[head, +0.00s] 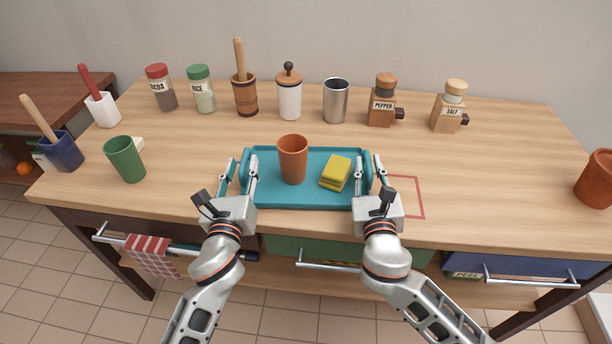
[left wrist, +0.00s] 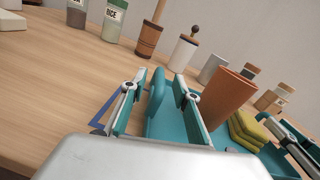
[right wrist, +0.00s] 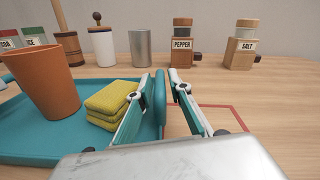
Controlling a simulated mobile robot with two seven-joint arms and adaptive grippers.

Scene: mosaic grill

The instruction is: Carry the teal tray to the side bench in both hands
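The teal tray (head: 310,198) lies flat on the wooden table. An orange-brown cup (head: 293,160) stands upright on it, beside stacked yellow sponges (head: 336,172). My left gripper (head: 240,172) is at the tray's left end, its fingers apart on either side of the raised teal end piece (left wrist: 158,108), with gaps showing in the left wrist view. My right gripper (head: 372,170) is at the tray's right end with its fingers apart. Its fingers partly hide that end, so contact there is unclear.
A green cup (head: 125,159) and blue holder (head: 62,152) stand left. Jars, a steel cup (head: 335,101) and the pepper (head: 382,104) and salt (head: 448,108) mills line the back. A red outline (head: 420,198) marks the clear table right of the tray. A lower brown bench (head: 45,95) stands left.

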